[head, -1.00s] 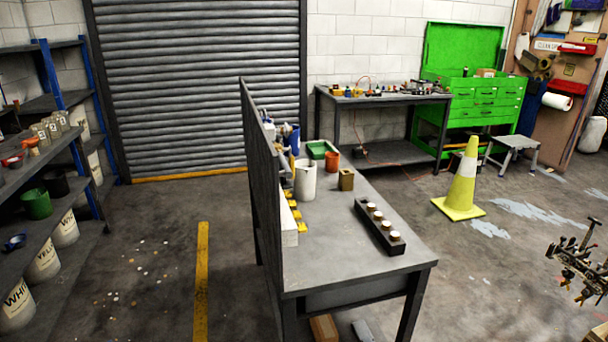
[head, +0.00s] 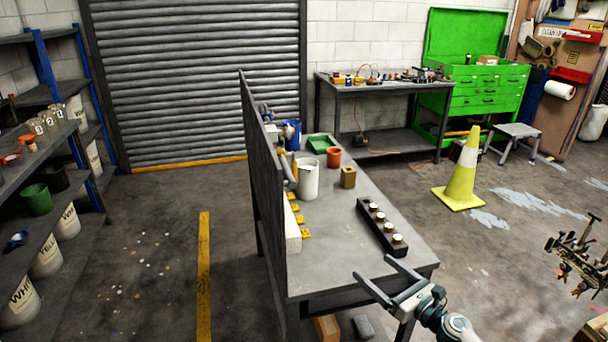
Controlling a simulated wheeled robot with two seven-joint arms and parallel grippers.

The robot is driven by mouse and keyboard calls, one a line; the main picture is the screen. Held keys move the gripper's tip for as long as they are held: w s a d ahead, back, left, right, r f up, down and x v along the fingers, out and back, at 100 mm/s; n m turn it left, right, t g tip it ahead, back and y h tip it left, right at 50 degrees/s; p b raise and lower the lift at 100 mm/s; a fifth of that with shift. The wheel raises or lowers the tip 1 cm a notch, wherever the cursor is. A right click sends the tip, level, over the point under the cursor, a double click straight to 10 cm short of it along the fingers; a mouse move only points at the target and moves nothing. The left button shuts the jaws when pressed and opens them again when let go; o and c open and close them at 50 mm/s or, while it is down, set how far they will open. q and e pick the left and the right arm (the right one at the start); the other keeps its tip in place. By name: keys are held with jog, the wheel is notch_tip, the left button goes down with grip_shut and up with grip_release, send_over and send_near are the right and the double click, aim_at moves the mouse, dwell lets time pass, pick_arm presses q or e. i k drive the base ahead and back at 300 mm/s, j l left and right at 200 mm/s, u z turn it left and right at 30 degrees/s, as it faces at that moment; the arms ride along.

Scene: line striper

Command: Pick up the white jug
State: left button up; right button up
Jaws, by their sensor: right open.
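The white jug (head: 308,180) stands upright on the grey workbench (head: 340,268), close to the dark upright panel at the bench's left side. My right gripper (head: 373,268) is over the front right corner of the bench, well short of the jug. Its two grey fingers are spread open with nothing between them. My left gripper does not show in the head view.
A dark rack with several capped jars (head: 381,227) lies along the bench's right side. An orange cup (head: 333,157), a brass-coloured block (head: 348,177) and a green tray (head: 320,144) stand near the jug. The upright panel (head: 262,160) walls the left side.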

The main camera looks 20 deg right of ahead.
aim_at(307, 187)
jog(key=i, duration=1.35)
